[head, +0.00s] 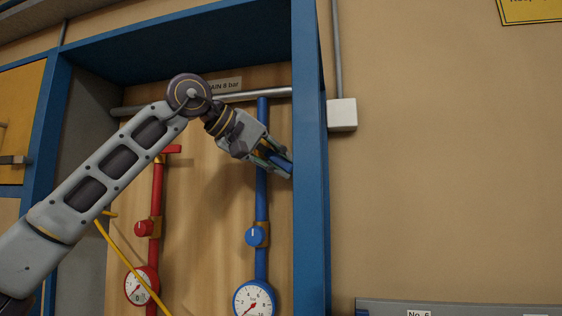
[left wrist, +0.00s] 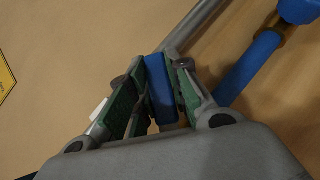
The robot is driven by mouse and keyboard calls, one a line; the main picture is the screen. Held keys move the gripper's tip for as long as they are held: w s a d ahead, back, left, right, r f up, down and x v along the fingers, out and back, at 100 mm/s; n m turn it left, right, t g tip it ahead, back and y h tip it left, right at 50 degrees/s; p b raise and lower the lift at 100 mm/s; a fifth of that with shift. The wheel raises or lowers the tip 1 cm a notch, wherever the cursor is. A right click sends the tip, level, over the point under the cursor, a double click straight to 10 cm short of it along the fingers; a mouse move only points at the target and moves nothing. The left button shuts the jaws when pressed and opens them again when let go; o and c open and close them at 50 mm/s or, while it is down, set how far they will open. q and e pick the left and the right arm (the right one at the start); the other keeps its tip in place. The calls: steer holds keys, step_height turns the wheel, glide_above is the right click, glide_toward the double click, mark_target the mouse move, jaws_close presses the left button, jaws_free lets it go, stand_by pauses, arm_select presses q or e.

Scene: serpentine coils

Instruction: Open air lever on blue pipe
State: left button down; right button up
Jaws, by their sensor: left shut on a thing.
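The blue pipe (head: 261,205) runs vertically down the wooden back panel inside a blue-framed cabinet. My left gripper (head: 278,160) reaches across to the pipe's upper part, close to the frame's right post. It is shut on the blue lever (head: 285,166), which points right from the pipe. In the left wrist view the lever (left wrist: 160,88) lies between the green-padded fingers (left wrist: 155,92), and the blue pipe (left wrist: 247,70) passes at the right. The gripper hides the lever's joint with the pipe. My right gripper is not in view.
A blue knob (head: 256,236) and a gauge (head: 255,300) sit lower on the blue pipe. A red pipe (head: 156,190) with its red lever (head: 173,149) stands to the left, near my arm. The blue post (head: 311,200) stands just right of the gripper.

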arm_select(q)
steer(key=c, duration=1.3)
jaws_free()
steer(key=shift+v, duration=6.05)
